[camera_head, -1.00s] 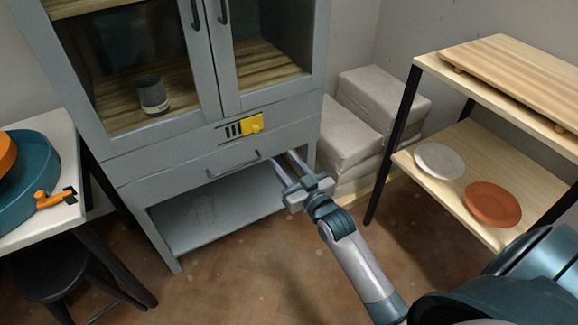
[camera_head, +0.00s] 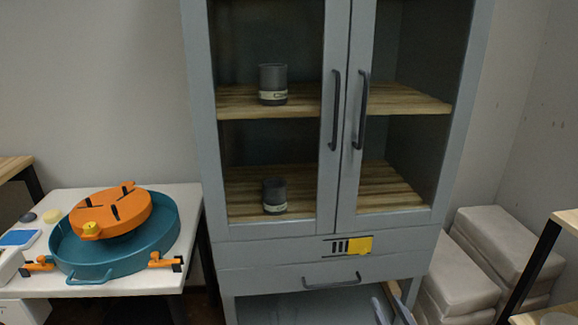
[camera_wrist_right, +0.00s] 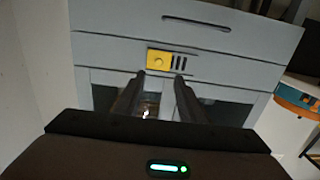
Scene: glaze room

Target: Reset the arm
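My right gripper (camera_head: 388,296) shows at the bottom edge of the head view, in front of the lower right part of the grey cabinet (camera_head: 230,255). Only its fingers show there. In the right wrist view my right gripper (camera_wrist_right: 160,78) has its two dark fingers apart with nothing between them. The cabinet's yellow latch (camera_wrist_right: 158,59) shows beyond the fingertips; I cannot tell the distance. My left gripper is not in view.
The cabinet's glass doors and its drawer handle (camera_head: 332,282) show, with two dark cups inside. A white table (camera_head: 150,275) with a teal basin (camera_head: 165,240) stands left. Stacked grey blocks (camera_head: 500,240) and a wooden shelf edge (camera_head: 550,318) are at right.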

